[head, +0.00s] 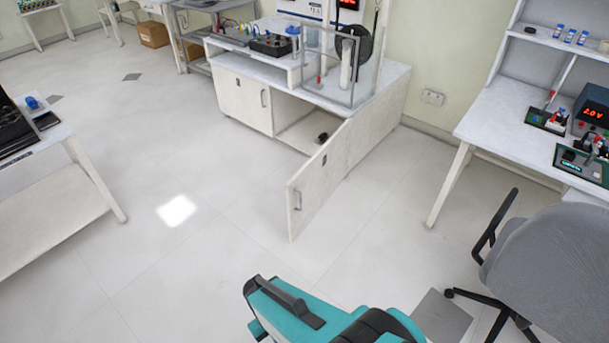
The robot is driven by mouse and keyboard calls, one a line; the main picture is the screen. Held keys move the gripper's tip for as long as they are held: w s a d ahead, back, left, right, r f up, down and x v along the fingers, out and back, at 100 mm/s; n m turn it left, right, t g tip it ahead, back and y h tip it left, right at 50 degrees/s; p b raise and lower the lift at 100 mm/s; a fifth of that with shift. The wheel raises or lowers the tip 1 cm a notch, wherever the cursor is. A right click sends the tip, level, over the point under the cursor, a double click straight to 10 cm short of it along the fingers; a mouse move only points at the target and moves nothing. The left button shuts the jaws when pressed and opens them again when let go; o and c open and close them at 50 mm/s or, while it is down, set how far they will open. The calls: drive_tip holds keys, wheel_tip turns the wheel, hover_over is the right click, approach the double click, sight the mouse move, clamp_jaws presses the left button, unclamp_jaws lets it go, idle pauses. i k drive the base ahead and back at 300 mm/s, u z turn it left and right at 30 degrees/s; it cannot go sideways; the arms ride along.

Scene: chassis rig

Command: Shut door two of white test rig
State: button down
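The white test rig (232,62) stands at the upper middle of the head view, with a bench top above a cabinet. Its left door (240,100) is shut and has an upright handle. Its right door (335,165) stands wide open and swings out toward me over the floor. A handle (298,200) is near the free edge of this door, with a small dark mark above it. I cannot read a door number. The open cabinet (300,135) shows a pale floor with a small dark object (322,137). My gripper is not in view, and nothing touches the door.
The floor (190,240) is clear in front of the rig and to the left. A grey office chair (555,260) stands at the lower right, beside a white workbench (485,125). A white table (50,160) stands at the left. Teal and black parts of mine fill the bottom middle.

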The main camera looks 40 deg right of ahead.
sight(307, 189)
drive_tip(key=z, duration=0.1)
drive_tip(key=i, duration=0.95)
drive_tip(key=u, duration=0.05)
